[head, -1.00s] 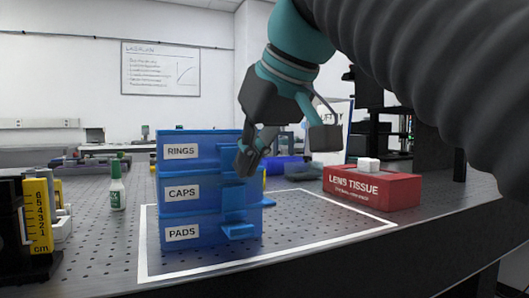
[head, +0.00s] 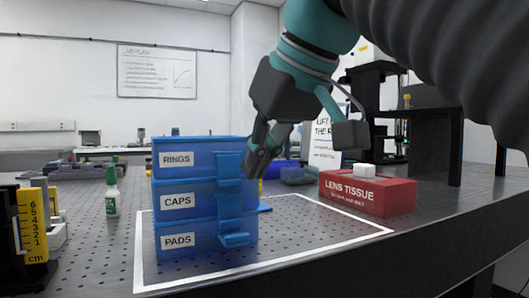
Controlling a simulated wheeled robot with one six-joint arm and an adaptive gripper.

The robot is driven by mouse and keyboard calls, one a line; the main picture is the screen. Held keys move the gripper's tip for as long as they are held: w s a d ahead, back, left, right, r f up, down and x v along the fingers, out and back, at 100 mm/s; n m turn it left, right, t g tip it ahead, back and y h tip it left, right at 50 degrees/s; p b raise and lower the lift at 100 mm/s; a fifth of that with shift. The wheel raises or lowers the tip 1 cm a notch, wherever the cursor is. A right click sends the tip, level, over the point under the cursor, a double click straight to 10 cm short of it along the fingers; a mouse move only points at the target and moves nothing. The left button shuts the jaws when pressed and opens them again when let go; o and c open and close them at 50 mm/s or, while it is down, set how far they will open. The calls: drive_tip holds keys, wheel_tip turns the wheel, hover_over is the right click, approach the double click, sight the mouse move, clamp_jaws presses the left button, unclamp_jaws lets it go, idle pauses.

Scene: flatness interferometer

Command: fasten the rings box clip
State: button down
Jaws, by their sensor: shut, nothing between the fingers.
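A stack of blue boxes stands on the perforated table. The top one is the rings box (head: 176,159), labelled RINGS, above the caps box (head: 178,201) and the pads box (head: 179,240). The rings box clip (head: 230,166) is a blue flap at the right of the front face. It appears to lie flat down against the box, but I cannot tell whether it is latched. My gripper (head: 256,165) is shut and empty, just right of this clip and close to the box's right edge. I cannot tell whether it touches the box.
A white outline (head: 290,260) frames the table area around the stack. A red lens tissue box (head: 367,194) stands to the right. A green-capped bottle (head: 112,195) and a yellow scale (head: 35,225) stand to the left.

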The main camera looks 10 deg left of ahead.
drive_tip(key=v, duration=0.7)
drive_tip(key=shift+d, duration=0.1)
idle(0.7)
